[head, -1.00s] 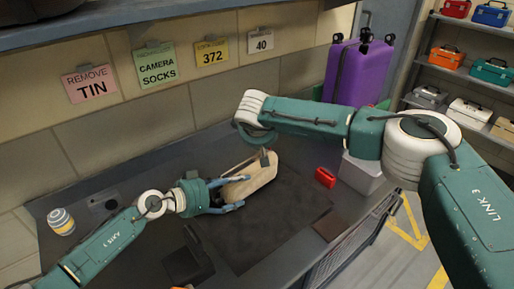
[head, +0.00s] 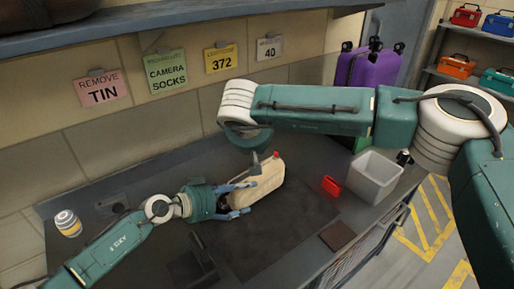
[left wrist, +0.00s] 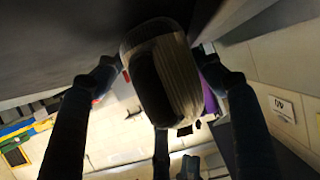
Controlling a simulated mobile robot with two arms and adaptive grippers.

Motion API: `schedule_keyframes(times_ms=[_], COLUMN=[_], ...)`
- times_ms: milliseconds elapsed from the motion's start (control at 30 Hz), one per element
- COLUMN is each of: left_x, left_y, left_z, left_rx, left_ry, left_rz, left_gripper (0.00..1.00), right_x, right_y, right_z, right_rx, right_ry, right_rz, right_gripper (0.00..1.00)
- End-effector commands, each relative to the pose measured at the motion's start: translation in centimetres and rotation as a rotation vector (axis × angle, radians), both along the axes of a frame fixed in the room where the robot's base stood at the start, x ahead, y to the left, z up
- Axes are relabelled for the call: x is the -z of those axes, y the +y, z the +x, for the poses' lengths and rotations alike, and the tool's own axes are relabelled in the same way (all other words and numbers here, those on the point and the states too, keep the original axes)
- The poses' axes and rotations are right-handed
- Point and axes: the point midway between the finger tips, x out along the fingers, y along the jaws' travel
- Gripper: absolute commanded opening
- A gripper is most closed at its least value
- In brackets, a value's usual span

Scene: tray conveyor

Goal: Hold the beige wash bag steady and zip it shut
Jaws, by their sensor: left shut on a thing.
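The beige wash bag (head: 266,181) lies on the dark worktop, with a small red piece at its far end. In the left wrist view the bag (left wrist: 178,72) is seen end-on between my fingers, with a dark area on its face that looks like its opening. My left gripper (head: 243,198) is shut on the near end of the bag, blue fingers on either side. My right gripper (head: 256,163) points down at the far end of the bag. Its fingers are small and partly hidden, so I cannot tell whether they hold the zip.
A red box-like thing (head: 331,186), a brown flat piece (head: 337,236) and an empty grey bin (head: 373,179) are to the right. A striped jar (head: 67,223) stands at the far left. A purple suitcase (head: 371,66) is behind.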

Motion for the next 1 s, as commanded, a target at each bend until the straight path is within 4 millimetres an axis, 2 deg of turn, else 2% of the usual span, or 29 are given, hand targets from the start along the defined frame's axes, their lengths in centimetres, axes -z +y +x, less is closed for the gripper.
schedule_keyframes(times_ms=[100,367,400,500,833,1000], left_x=[0.0,0.0,0.0,0.0,-0.1,-0.7], left_y=[0.0,0.0,0.0,0.0,0.2,1.7], left_z=[0.0,0.0,0.0,0.0,-0.1,-1.2], left_rx=[0.001,0.000,0.000,0.000,0.000,-0.001], left_ry=[0.000,0.000,0.000,0.000,0.000,-0.001], left_rz=[0.000,0.000,0.000,0.000,0.000,0.002], left_gripper=[0.27,0.27,0.72,0.90,0.90,0.90], right_x=[-0.6,-0.7,-0.7,-0.7,-0.7,-0.7], right_y=[0.1,0.1,0.1,0.1,0.1,0.1], right_z=[-0.4,-0.5,-0.5,-0.5,-0.5,-0.5], right_rx=[0.000,0.000,0.000,0.000,-0.001,-0.001], right_ry=[0.000,0.001,0.001,0.001,0.001,0.001], right_rz=[0.000,0.001,0.001,0.001,0.000,0.000], right_gripper=[0.00,0.00,0.00,0.00,0.00,0.00])
